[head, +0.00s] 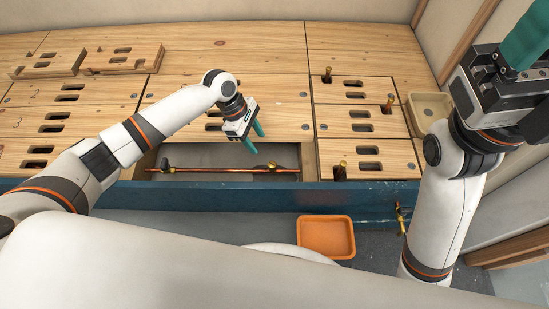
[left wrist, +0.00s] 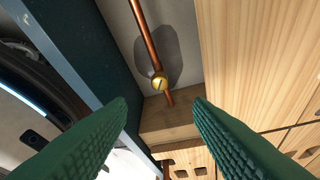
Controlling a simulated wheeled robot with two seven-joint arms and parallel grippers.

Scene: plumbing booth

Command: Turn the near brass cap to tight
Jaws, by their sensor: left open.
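A brass cap (head: 272,166) sits on a copper pipe (head: 220,170) in the open bay of the wooden deck. Another brass fitting (head: 165,163) is near the pipe's left end. My left gripper (head: 256,141) is open and empty, above and a little left of the right cap. In the left wrist view, a round brass cap (left wrist: 159,82) with a dark line across its face lies on the pipe, ahead between the spread green fingers and apart from them. My right gripper (head: 525,45) is raised at the upper right; its finger gap does not show clearly.
A blue beam (head: 230,199) runs along the bay's front. Wooden panels with slots surround the bay, and brown-gold posts (head: 340,171) stand at the right. An orange tray (head: 326,236) is on the floor, and a beige bin (head: 430,112) stands far right.

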